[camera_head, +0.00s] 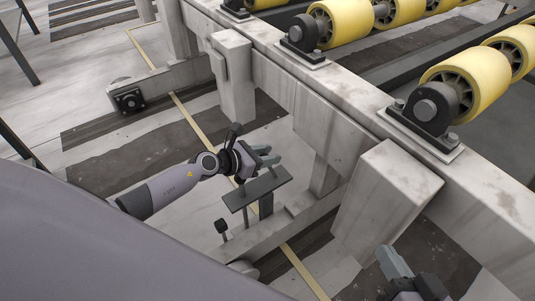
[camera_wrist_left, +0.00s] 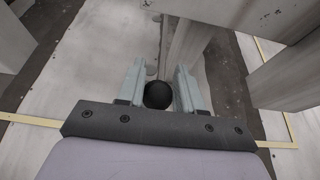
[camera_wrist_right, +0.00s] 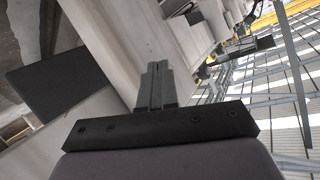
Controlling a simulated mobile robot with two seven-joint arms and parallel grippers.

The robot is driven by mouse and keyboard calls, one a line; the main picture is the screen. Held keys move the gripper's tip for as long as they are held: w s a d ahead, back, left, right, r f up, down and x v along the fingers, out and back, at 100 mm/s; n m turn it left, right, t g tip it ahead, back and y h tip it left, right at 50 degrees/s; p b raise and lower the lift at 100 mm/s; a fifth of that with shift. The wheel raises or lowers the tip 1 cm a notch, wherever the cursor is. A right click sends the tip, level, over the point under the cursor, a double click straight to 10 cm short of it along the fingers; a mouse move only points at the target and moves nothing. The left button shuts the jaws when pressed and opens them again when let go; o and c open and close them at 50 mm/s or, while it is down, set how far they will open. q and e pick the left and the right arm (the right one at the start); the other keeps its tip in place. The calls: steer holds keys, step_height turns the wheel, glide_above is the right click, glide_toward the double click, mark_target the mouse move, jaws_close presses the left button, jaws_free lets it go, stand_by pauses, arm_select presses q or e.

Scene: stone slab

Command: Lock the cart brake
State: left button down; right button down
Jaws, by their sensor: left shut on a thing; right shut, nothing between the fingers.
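My left gripper (camera_head: 264,157) is beside the pale frame, just above a dark grey flat bar on a post (camera_head: 257,188). In the left wrist view, my left gripper (camera_wrist_left: 159,85) is shut on a round black knob (camera_wrist_left: 158,95) between its fingers. What the knob is fixed to is hidden there, and I cannot pick the knob out in the head view. A small dark-headed lever (camera_head: 222,228) stands at lower left of the bar. My right gripper (camera_head: 393,263) is at the lower right and empty; its fingers are together in the right wrist view (camera_wrist_right: 155,85).
A worn pale frame (camera_head: 315,85) with yellow rollers (camera_head: 468,80) runs across the upper right. A thick slanted leg (camera_head: 385,195) stands between my grippers. A black square fitting (camera_head: 127,99) is at the left. A dark panel (camera_wrist_right: 62,80) is left of my right gripper.

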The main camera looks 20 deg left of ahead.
arm_select(q)
steer(key=c, duration=0.8)
jaws_free()
steer(key=shift+r, duration=0.35)
steer(key=shift+f, duration=0.15)
steer(key=shift+s+a, duration=0.15)
steer(key=p+v, duration=0.2)
steer(key=v, duration=0.3)
steer(key=shift+s+a, duration=0.1)
steer(key=shift+s, duration=0.15)
steer(key=shift+s+a+r, duration=0.3)
steer(key=shift+s+r, duration=0.1)
steer(key=shift+s, duration=0.1)
arm_select(e)
steer(key=shift+s+d+h, duration=0.2)
steer(key=shift+d+h, duration=0.15)
steer(key=shift+d, duration=0.2)
steer(key=shift+s+d+h, duration=0.2)
steer(key=shift+d+h, duration=0.15)
steer(key=shift+d, duration=0.15)
steer(key=shift+r, duration=0.1)
